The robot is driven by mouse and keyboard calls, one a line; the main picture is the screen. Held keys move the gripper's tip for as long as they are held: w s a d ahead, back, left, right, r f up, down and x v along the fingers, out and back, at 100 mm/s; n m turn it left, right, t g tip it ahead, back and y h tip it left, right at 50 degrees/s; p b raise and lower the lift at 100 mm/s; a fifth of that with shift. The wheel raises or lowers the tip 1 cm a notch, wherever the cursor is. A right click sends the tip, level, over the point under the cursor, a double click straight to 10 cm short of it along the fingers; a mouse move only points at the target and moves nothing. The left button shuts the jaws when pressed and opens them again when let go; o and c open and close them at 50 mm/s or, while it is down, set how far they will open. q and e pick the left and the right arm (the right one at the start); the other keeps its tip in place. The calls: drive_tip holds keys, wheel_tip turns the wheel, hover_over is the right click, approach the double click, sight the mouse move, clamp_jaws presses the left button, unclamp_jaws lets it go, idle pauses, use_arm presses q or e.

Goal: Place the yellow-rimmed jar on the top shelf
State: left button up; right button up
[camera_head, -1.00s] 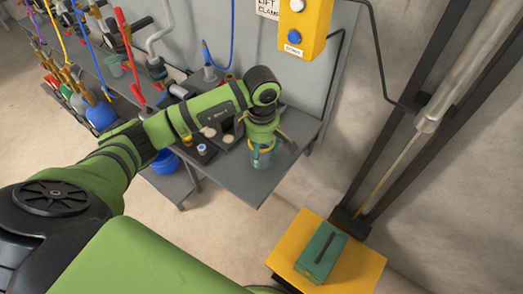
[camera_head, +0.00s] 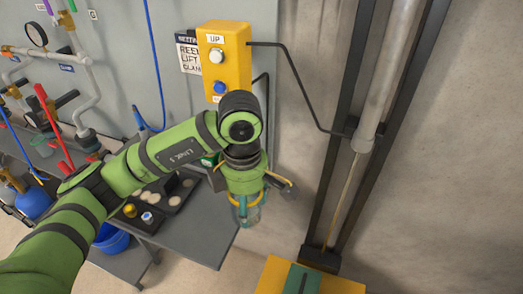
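The yellow-rimmed jar (camera_head: 246,213), clear with a bluish tint, hangs under my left gripper (camera_head: 244,194) beside the right edge of the grey bench (camera_head: 190,240). The gripper points down and is shut around the jar's upper part; the wrist hides much of the grip. The jar appears upright and raised off the bench. My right gripper is out of view. I cannot make out a top shelf in this view.
A yellow control box (camera_head: 224,55) marked UP is on the wall behind my wrist. Small jars and discs lie on the bench.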

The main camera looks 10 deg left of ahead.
use_arm(q)
drive_tip(key=m, duration=0.1)
drive_tip(key=a+m, duration=0.1)
drive_tip(key=m, duration=0.2)
drive_tip(key=shift+s+a+m, duration=0.2)
drive_tip(key=shift+a+m, duration=0.1)
drive_tip(key=a+m, duration=0.1)
drive_tip(key=m, duration=0.4)
drive_tip(key=s+a+m, duration=0.1)
drive_tip(key=a+m, duration=0.1)
drive_tip(key=m, duration=0.3)
drive_tip(key=s+a+m, duration=0.1)
drive_tip(key=m, duration=0.4)
drive_tip(key=shift+s+a+f, duration=0.15)
drive_tip(key=shift+a+f, duration=0.2)
drive_tip(key=shift+a, duration=0.05)
